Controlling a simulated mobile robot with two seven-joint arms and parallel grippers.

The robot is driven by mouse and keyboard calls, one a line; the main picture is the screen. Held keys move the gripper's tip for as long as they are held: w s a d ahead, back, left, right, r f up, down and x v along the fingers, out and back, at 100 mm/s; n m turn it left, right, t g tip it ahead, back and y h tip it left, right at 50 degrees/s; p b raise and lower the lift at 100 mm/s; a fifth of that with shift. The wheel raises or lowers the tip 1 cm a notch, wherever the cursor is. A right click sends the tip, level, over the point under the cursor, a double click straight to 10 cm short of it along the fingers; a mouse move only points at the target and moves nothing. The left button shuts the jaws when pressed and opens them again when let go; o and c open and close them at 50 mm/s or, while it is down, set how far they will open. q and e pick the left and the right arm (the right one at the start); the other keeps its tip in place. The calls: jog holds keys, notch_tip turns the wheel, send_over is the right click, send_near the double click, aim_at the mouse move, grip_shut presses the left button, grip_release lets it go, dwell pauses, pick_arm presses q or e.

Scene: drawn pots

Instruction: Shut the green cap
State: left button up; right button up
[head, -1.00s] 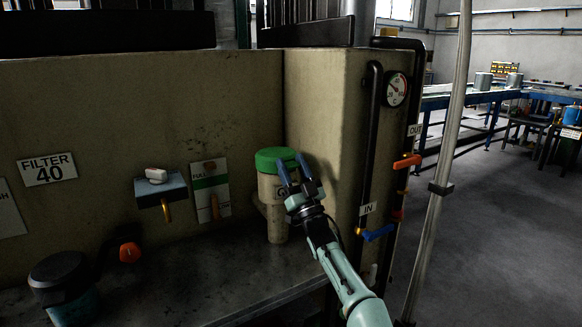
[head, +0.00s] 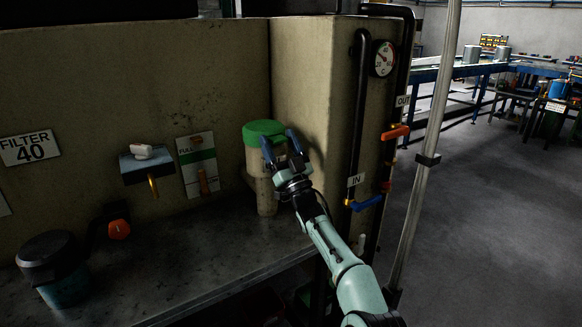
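The green cap (head: 264,131) sits on top of a beige upright pot (head: 266,199) that is fixed beside the tank wall. I cannot tell whether the cap is fully seated. My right gripper (head: 279,146) has two blue fingers spread apart with nothing seen between them. It is in front of the pot, with its fingertips just below and to the right of the cap's front edge. I cannot tell whether a finger touches the cap. The fingers hide part of the pot's upper body. My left gripper is not in view.
A dark-lidded jar (head: 54,268) stands at the left of the grey shelf (head: 205,245). An orange knob (head: 119,229) and a small grey box with a tap (head: 146,163) are on the wall. Black pipes with a blue lever (head: 368,202) and a gauge (head: 384,59) are to the right.

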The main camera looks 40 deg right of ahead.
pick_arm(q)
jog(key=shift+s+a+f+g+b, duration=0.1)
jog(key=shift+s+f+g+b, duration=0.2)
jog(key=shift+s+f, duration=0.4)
pick_arm(e)
jog(key=v, duration=1.3)
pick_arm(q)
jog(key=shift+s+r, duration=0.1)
